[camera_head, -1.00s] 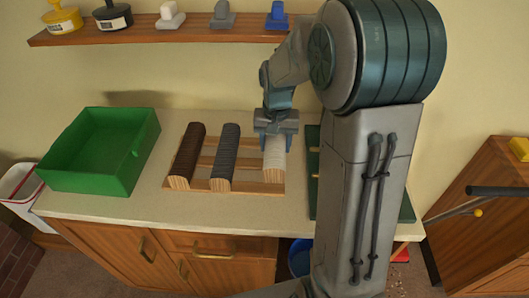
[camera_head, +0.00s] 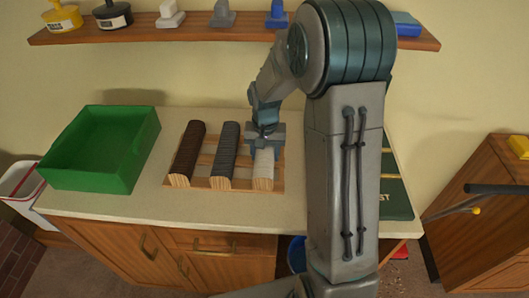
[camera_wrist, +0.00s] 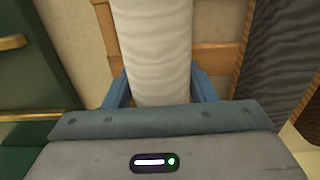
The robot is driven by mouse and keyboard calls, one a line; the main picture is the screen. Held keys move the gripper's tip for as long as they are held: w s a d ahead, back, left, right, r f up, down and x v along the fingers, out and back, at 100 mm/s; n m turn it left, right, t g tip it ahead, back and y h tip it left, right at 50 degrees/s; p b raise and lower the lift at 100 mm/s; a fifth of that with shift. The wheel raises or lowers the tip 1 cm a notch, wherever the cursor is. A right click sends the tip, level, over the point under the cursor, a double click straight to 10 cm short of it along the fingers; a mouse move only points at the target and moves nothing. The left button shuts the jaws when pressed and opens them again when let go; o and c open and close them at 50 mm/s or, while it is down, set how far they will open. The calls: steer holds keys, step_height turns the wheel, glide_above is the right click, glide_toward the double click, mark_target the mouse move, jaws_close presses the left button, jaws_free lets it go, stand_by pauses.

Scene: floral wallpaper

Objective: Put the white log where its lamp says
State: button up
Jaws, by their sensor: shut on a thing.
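The white log (camera_head: 263,170) lies lengthwise at the right end of a pale wooden rack (camera_head: 240,186), in line with the brown log (camera_head: 188,154) and the dark grey log (camera_head: 225,155). My gripper (camera_head: 265,140) is shut around the white log from above. In the wrist view the white log (camera_wrist: 152,50) runs between the blue fingers of my gripper (camera_wrist: 158,88). A small dark panel (camera_wrist: 153,162) on the grey body there shows a lit white bar and a green lamp (camera_wrist: 171,161). Whether the log bears fully on the rack cannot be told.
An open, empty green box (camera_head: 100,150) stands left on the counter (camera_head: 140,212). A shelf (camera_head: 180,32) with pots and blocks runs above. A blue bucket (camera_head: 297,254) is below.

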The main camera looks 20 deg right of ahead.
steer(key=o, duration=1.4)
steer(key=shift+r, duration=0.1)
step_height(320, 180, up, 11)
steer(key=shift+r, duration=0.1)
steer(key=shift+s+a+r+n+t, duration=0.1)
steer(key=shift+s+r+n+t, duration=0.45)
steer(key=shift+s, duration=2.95)
steer(key=shift+s+r+n+t, duration=0.5)
steer(key=shift+s+n, duration=0.15)
steer(key=shift+s, duration=2.85)
steer(key=shift+s+a+r+n+t, duration=0.1)
steer(key=shift+s+r+n+t, duration=0.45)
steer(key=shift+s, duration=2.95)
